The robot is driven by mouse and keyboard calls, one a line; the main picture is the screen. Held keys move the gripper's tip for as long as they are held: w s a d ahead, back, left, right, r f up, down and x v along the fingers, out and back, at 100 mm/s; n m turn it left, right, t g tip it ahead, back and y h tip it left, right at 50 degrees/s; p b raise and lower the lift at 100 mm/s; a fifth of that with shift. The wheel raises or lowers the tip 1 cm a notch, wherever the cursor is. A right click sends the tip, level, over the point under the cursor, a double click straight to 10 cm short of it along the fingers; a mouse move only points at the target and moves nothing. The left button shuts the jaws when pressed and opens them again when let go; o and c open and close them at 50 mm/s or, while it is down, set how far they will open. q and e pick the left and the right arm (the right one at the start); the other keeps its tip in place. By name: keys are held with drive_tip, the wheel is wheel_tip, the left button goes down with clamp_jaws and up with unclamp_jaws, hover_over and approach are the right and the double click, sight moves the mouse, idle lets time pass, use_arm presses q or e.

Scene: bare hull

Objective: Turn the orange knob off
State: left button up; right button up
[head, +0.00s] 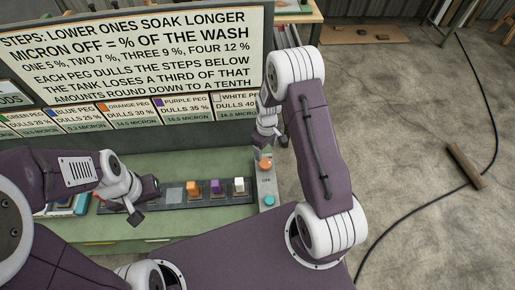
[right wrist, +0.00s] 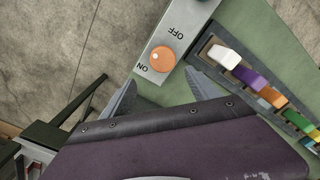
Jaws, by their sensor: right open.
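The orange knob (head: 265,164) sits on a narrow grey panel at the right end of the green bench. In the right wrist view the round orange knob (right wrist: 162,59) lies close to the ON label, with OFF further along the panel. My right gripper (right wrist: 162,92) is open, its two fingertips apart, with the knob just beyond the gap and nothing between them. In the head view my right gripper (head: 266,143) is close by the knob; whether it touches cannot be told. My left gripper (head: 136,212) hangs over the left of the bench; its fingers are unclear.
A dark rack (head: 170,206) with orange, purple and white pegs stands left of the panel. A teal button (head: 269,200) is at the panel's near end. A large sign (head: 140,55) stands behind. Open concrete floor lies to the right.

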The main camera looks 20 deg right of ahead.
sight(265, 162)
drive_tip(key=shift+s+a+r, duration=0.15)
drive_tip(key=shift+s, duration=0.35)
drive_tip(key=shift+s+a+r, duration=0.1)
drive_tip(key=shift+s+r, duration=0.05)
drive_tip(key=shift+s, duration=0.35)
drive_tip(key=f, duration=0.2)
drive_tip(key=f+p, duration=0.1)
drive_tip(key=f, duration=0.2)
drive_tip(key=w+f+p, duration=0.1)
drive_tip(key=f, duration=0.1)
drive_tip(key=shift+d+f, duration=0.2)
drive_tip(key=shift+f, duration=0.2)
drive_tip(key=shift+s+f+p, duration=0.2)
drive_tip(key=shift+f+p, duration=0.1)
drive_tip(key=shift+f, duration=0.25)
drive_tip(key=shift+w, duration=0.15)
drive_tip(key=shift+c, duration=0.9)
drive_tip(key=c, duration=1.2)
use_arm(q)
drive_tip(key=r, duration=0.1)
drive_tip(key=s+r, duration=0.1)
drive_tip(key=r, duration=0.1)
drive_tip(key=shift+a, duration=0.2)
